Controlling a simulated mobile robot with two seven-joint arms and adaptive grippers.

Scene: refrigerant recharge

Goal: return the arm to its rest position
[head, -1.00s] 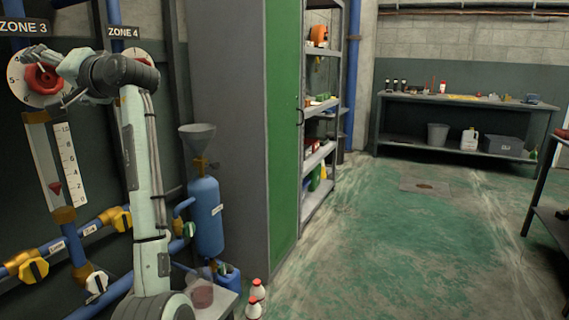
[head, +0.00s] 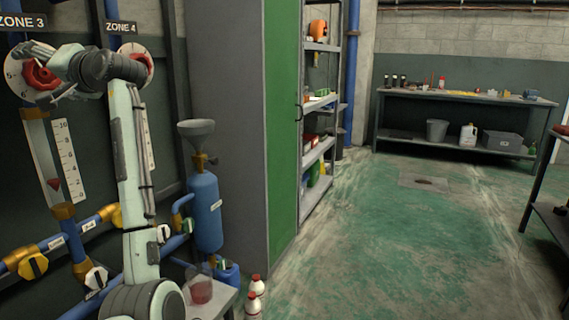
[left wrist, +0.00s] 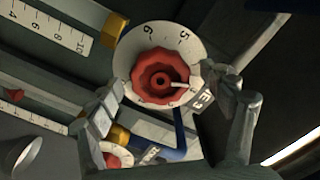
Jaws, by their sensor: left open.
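My left gripper (head: 40,72) is open and empty in front of the Zone 3 dial, at the left of the head view. The red Zone 3 knob (head: 32,80) on its white numbered dial is partly covered by the gripper. In the left wrist view the red knob (left wrist: 160,76) is seen whole, in the gap between the fingers of my open gripper (left wrist: 165,95). The fingers appear apart from the knob. My left arm (head: 130,150) stands raised with its wrist bent toward the wall. My right gripper is not in view.
Blue pipes (head: 135,262) with yellow, white and green valves run low along the wall. A blue tank (head: 205,215) with a grey funnel (head: 197,132) stands right of the arm. A glass beaker (head: 200,288) sits on a small table. Open floor (head: 400,240) lies to the right.

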